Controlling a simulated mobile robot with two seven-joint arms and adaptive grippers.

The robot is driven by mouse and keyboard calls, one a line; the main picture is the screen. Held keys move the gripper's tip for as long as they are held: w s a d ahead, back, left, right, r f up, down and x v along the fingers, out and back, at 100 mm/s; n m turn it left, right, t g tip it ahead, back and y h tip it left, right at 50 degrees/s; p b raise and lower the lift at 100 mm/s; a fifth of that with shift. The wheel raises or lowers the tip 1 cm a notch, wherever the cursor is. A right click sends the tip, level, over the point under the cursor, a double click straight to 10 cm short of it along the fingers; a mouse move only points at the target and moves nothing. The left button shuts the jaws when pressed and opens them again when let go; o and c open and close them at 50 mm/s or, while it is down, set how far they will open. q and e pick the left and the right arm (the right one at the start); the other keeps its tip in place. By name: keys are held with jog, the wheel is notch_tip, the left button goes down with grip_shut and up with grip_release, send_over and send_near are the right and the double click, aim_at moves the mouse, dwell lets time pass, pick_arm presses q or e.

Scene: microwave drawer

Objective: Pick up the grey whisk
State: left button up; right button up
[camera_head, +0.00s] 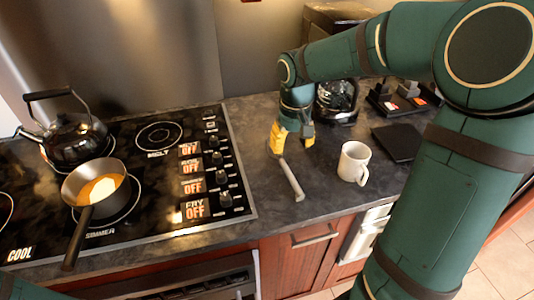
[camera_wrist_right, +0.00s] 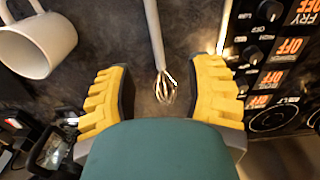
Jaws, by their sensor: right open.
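The grey whisk (camera_head: 291,179) lies on the dark countertop between the stove and the white mug, its handle toward the counter's front edge. In the right wrist view the whisk (camera_wrist_right: 157,48) shows its pale handle and wire head, with the head between and a little beyond the yellow fingers. My right gripper (camera_head: 292,138) is open over the whisk's head end, with nothing held; it also shows in the right wrist view (camera_wrist_right: 165,95). In the head view the whisk's head is hidden by the gripper. My left gripper is not in view.
A white mug (camera_head: 353,163) stands right of the whisk. The black stove (camera_head: 150,195) is to the left, with a kettle (camera_head: 75,139) and a saucepan (camera_head: 95,183). A glass carafe (camera_head: 337,101) and a dark flat board (camera_head: 398,142) are behind and right.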

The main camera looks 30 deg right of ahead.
jog(key=b, duration=0.2)
send_over(291, 176)
notch_tip(291, 176, down, 7)
jog(key=shift+r, duration=0.1)
jog(key=shift+d+f+b, duration=0.1)
jog(key=shift+f+b, duration=0.75)
jog(key=shift+f, duration=2.35)
jog(key=shift+o, duration=0.2)
grip_shut()
